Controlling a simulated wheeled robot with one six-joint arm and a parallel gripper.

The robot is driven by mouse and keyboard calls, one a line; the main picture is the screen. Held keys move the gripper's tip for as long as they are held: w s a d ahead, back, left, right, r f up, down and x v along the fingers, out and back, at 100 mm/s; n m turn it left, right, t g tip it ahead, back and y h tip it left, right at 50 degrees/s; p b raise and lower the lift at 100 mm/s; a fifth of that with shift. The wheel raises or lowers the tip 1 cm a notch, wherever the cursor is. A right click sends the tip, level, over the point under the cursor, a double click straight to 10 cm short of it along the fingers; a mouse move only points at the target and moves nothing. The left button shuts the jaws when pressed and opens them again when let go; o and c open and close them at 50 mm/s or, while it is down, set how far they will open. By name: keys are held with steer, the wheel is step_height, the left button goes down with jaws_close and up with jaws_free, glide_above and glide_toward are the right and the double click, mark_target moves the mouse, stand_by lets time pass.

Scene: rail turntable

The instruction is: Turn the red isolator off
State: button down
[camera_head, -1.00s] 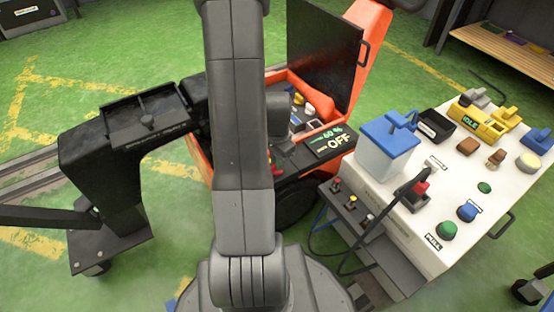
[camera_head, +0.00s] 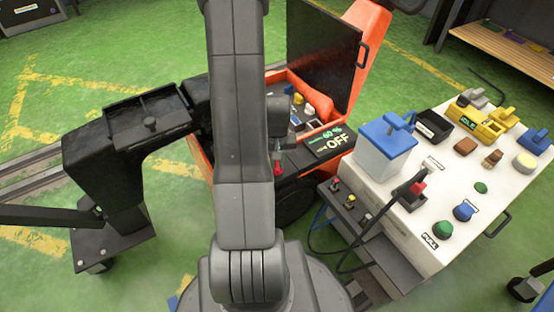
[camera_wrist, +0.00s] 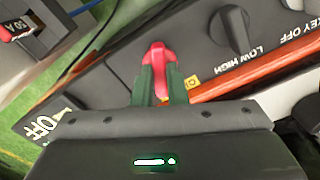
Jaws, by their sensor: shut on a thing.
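The red isolator (camera_wrist: 157,55) is a red handle on a dark sloping panel in the wrist view. My gripper (camera_wrist: 160,85) has its two dark green fingers on either side of the handle, shut on it. The base of the isolator is hidden behind the fingers. In the head view a bit of the red isolator (camera_head: 278,169) shows below my gripper (camera_head: 279,158), at the front of the orange machine (camera_head: 200,160).
The machine's black lid (camera_head: 322,50) stands open behind my arm. A white cart (camera_head: 420,245) with a blue box (camera_head: 388,145) and several buttons stands close on the right.

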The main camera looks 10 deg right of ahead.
mark_target(277, 163)
steer(key=n, duration=0.5)
stand_by(0.6)
steer(key=c, duration=1.4)
jaws_free()
steer(key=shift+c, duration=0.2)
steer(key=shift+p, duration=0.3)
step_height(277, 163, up, 14)
steer(key=p, duration=0.5)
steer(key=shift+f, duration=0.1)
step_height(277, 163, down, 14)
steer(key=b, duration=0.5)
